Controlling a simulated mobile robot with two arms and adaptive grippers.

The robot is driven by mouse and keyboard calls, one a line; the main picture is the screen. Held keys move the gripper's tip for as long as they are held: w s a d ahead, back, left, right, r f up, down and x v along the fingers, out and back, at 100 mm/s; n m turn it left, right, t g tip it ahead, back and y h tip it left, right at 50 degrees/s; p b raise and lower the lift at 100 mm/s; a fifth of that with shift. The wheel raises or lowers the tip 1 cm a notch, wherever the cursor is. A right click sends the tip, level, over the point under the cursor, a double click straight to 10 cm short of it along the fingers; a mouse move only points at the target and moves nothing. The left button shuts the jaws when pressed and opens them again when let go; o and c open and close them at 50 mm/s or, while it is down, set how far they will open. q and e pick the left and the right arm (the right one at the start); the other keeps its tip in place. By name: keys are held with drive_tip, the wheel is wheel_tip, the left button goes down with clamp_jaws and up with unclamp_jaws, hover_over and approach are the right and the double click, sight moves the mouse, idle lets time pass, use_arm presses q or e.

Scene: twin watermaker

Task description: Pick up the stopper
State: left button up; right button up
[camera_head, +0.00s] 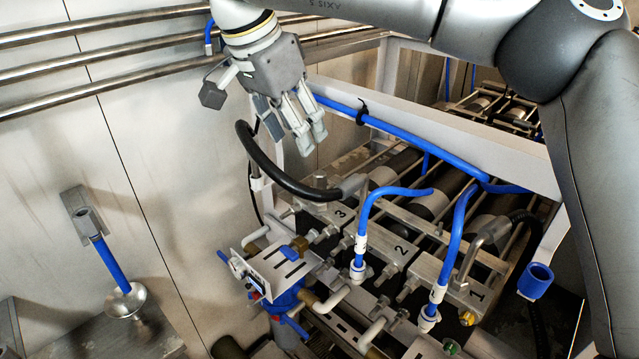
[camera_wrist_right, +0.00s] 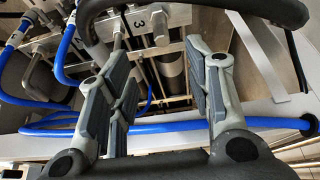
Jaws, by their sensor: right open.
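No part is plainly marked as the stopper, and I cannot tell for sure which one it is. A blue rod with a silver flared disc (camera_head: 124,298) stands at the lower left in the head view, its top at a metal wall bracket (camera_head: 86,215). A blue cup-like piece (camera_head: 535,281) is at the right of the frame. My right gripper (camera_head: 293,122) is open and empty at the upper middle, far from both. In the right wrist view its fingers (camera_wrist_right: 165,75) stand apart with nothing held between them. My left gripper does not show.
A black curved hose (camera_head: 285,178) lies just below my right gripper. Blue pipes (camera_head: 410,190) and numbered metal blocks (camera_head: 400,245) fill the middle. A white frame beam (camera_head: 450,140) crosses behind. Steel rails (camera_head: 100,45) line the wall. Space before the left wall is free.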

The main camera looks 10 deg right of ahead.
drive_tip(key=f, duration=0.1)
hover_over(317, 174)
drive_tip(key=s+a, duration=0.1)
drive_tip(key=a, duration=0.1)
wheel_tip(317, 174, down, 5)
drive_tip(key=shift+r+p, duration=0.2)
drive_tip(key=shift+p, duration=0.2)
drive_tip(key=shift+f, duration=0.25)
drive_tip(key=shift+w+d+f+p, duration=0.1)
drive_tip(key=shift+d+f+p, duration=0.2)
drive_tip(key=shift+f+p, duration=0.25)
drive_tip(key=p+x, duration=0.2)
drive_tip(key=x, duration=0.1)
drive_tip(key=shift+d, duration=0.2)
drive_tip(key=shift+d+f, duration=0.15)
drive_tip(key=shift+f, duration=0.4)
clamp_jaws()
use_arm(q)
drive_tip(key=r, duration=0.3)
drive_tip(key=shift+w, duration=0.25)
